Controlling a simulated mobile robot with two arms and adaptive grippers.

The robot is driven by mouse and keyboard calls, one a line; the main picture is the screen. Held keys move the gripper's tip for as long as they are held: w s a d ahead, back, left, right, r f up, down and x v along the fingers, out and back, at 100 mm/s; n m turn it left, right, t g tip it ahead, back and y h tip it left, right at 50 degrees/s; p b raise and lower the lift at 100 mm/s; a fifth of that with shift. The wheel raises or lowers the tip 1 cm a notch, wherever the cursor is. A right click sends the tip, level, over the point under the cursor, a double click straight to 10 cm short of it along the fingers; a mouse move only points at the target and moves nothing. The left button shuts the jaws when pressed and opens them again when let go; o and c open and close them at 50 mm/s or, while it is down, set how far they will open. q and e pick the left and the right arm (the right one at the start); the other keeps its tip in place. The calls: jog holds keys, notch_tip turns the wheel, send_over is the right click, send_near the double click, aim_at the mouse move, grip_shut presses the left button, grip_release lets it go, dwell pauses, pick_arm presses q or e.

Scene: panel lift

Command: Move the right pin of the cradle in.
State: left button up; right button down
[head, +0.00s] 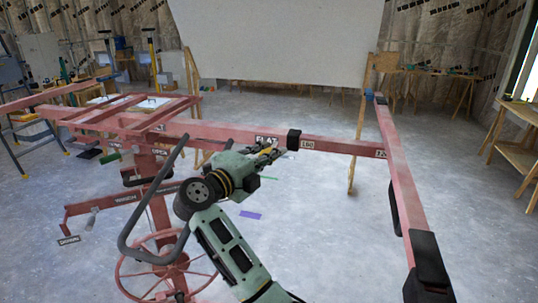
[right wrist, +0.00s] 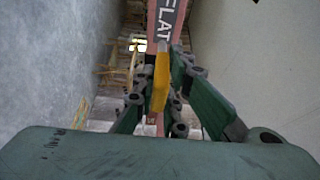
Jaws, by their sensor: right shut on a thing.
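The red cradle (head: 225,130) of the lift has a long crossbeam marked "FLAT" and "180". My right gripper (head: 270,151) is at this beam, just below the "FLAT" label. It is shut on the yellow right pin (head: 265,150), which is mostly hidden by the fingers in the head view. In the right wrist view the yellow pin (right wrist: 160,82) is between the green fingers (right wrist: 162,88), with the "FLAT" beam (right wrist: 166,22) right behind it. How deep the pin sits in the beam cannot be told. My left gripper is not in view.
A black block (head: 293,139) sits on the beam right of my gripper. A red side arm (head: 402,185) with black pads runs toward me on the right. A red handwheel (head: 165,272) is low on the left. A large pale panel (head: 275,40) stands behind. Open floor lies right of my arm.

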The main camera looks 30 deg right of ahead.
aim_at(272, 149)
dwell(0.4)
jog(key=shift+w+d+b, duration=0.35)
jog(key=shift+w+d, duration=0.75)
jog(key=shift+d, duration=0.2)
jog(key=c, duration=1.8)
grip_release()
jog(key=v, duration=0.7)
jog(key=shift+a, duration=0.3)
